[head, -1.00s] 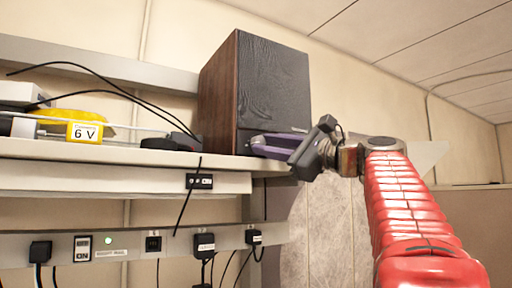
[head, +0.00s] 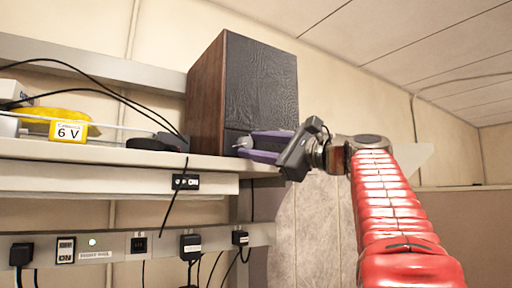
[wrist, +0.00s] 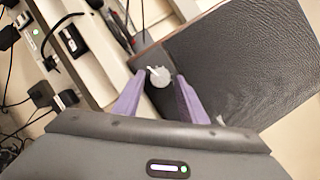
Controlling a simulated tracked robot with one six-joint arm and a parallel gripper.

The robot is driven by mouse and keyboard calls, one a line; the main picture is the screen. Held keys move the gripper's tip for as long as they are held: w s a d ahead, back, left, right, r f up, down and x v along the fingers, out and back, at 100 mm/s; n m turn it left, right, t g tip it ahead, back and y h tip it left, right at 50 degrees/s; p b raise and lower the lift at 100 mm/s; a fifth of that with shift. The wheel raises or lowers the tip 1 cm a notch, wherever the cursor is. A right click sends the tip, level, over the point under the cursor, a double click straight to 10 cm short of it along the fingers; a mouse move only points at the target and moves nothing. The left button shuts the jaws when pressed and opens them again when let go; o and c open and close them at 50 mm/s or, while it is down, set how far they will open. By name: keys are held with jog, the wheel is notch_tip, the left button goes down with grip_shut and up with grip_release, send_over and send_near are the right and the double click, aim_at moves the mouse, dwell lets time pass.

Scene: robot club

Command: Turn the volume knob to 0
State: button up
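The speaker (head: 262,85) is a tall dark box with wooden sides, standing at the right end of the shelf. Its volume knob (wrist: 159,77) is a small light-grey disc with a white pointer, low on the dark front. The knob also shows in the head view (head: 244,146). My gripper (wrist: 158,82) has two purple fingers spread apart, with the knob between their tips and a gap visible on each side. In the head view, my gripper (head: 256,146) reaches in from the right to the speaker's lower front. I cannot read any scale around the knob.
The shelf (head: 90,150) carries a yellow item with a 6 V label (head: 69,130), a black round object (head: 150,144) and loose black cables. A grey power rail (head: 112,246) with plugs runs below. The space right of the speaker is clear except for my arm.

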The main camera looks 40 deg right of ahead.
jog(key=shift+f, duration=0.1)
jog(key=v, duration=1.3)
jog(key=shift+s+d, duration=0.15)
jog(key=shift+s, duration=0.25)
dwell(0.4)
